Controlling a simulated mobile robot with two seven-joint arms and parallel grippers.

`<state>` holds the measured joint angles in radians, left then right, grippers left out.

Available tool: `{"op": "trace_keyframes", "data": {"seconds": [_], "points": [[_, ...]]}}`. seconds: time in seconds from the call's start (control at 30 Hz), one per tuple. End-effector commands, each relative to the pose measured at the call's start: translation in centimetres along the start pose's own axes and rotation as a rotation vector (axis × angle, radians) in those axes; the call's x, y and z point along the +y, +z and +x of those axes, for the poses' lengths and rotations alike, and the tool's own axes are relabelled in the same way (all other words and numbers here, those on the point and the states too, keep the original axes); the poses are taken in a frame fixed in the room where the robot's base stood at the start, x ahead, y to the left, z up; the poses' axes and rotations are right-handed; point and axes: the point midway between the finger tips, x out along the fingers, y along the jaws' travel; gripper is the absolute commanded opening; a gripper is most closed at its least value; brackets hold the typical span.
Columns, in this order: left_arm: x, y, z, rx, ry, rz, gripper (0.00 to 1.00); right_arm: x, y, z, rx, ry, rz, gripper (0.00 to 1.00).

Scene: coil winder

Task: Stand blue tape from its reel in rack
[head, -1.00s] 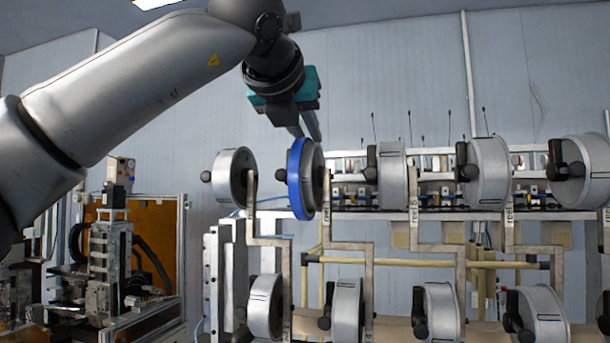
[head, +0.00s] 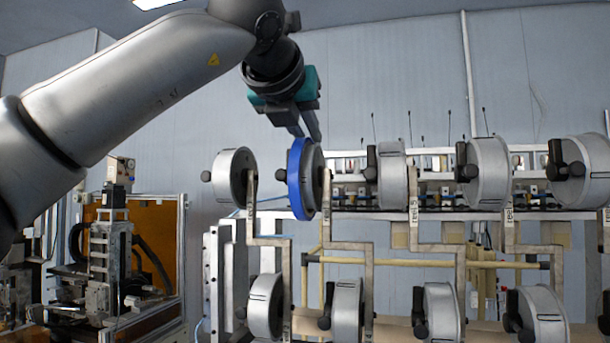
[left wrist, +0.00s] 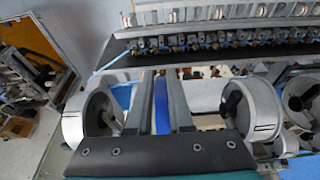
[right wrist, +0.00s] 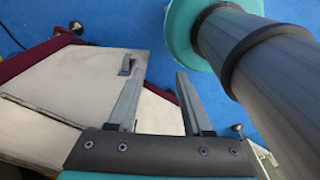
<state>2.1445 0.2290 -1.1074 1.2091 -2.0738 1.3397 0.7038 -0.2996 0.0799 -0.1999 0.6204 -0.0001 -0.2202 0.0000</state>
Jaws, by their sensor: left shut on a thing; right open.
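The blue tape (head: 299,178) is a ring standing upright on the left face side of the second reel from the left, in the top row. My left gripper (head: 308,138) reaches down from above and is shut on the tape's upper rim. In the left wrist view the tape (left wrist: 161,104) shows as a blue strip between the fingers (left wrist: 163,100). The grey reel (head: 318,180) sits right beside the tape. My right gripper (right wrist: 157,76) is open and empty, seen only in its wrist view. I cannot make out the rack for certain.
Neighbouring grey reels (head: 235,177) (head: 390,176) stand close on both sides, each on a bent metal bracket (head: 460,235). A lower row of reels (head: 345,310) hangs below. In the right wrist view a pale box-like surface (right wrist: 90,75) with a handle lies under the gripper.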

Motion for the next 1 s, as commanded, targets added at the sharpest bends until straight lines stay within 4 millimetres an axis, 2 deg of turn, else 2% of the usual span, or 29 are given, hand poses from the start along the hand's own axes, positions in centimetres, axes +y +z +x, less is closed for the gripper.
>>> {"op": "trace_keyframes", "data": {"seconds": [1.0], "points": [[0.76, 0.03, -0.02, -0.001, 0.0, 0.0, 0.0, -0.03, 0.01, 0.22, 0.0, 0.0, 0.0, 0.5]]}}
